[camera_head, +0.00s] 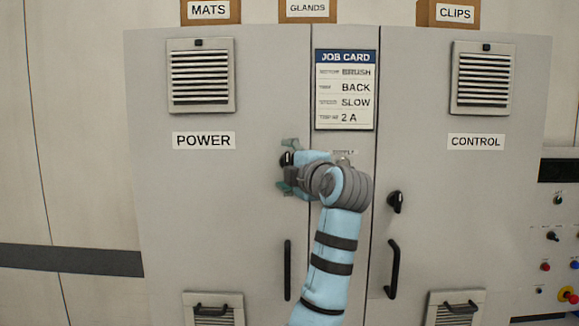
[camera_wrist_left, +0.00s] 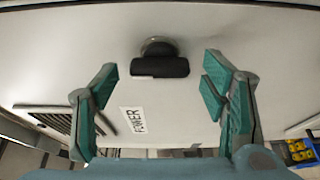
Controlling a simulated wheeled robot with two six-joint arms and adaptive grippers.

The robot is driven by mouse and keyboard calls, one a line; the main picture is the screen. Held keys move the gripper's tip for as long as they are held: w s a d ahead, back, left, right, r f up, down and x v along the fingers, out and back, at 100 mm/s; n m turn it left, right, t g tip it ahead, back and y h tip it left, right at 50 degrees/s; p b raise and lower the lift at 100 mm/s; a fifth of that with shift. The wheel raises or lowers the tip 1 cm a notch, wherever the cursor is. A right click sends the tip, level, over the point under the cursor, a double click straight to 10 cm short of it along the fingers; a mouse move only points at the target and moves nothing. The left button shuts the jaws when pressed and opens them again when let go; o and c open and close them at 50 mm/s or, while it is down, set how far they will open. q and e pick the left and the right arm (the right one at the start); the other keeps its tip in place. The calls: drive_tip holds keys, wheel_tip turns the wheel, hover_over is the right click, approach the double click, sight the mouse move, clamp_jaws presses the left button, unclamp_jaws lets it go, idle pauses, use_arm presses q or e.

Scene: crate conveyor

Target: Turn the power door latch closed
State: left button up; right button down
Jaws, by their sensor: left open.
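The power door latch is a black knob with a short bar. It shows in the left wrist view (camera_wrist_left: 160,66) and as a dark shape between my fingers in the head view (camera_head: 286,159). Its bar lies across the run of the POWER lettering, so it looks upright on the door. My left gripper (camera_head: 284,166) is open in front of the power door (camera_head: 220,230). In the wrist view its green fingers (camera_wrist_left: 160,82) stand wide on both sides of the latch, with clear gaps and no visible contact. My right gripper is not in view.
The control door (camera_head: 460,220) has a similar black latch (camera_head: 396,201) and a handle (camera_head: 392,269). The power door's handle (camera_head: 287,270) is below my gripper. A job card (camera_head: 345,90) hangs between the doors. A button panel (camera_head: 558,240) is at the right.

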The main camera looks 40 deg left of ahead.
use_arm(q)
drive_tip(key=shift+d, duration=0.1)
drive_tip(key=v, duration=1.2)
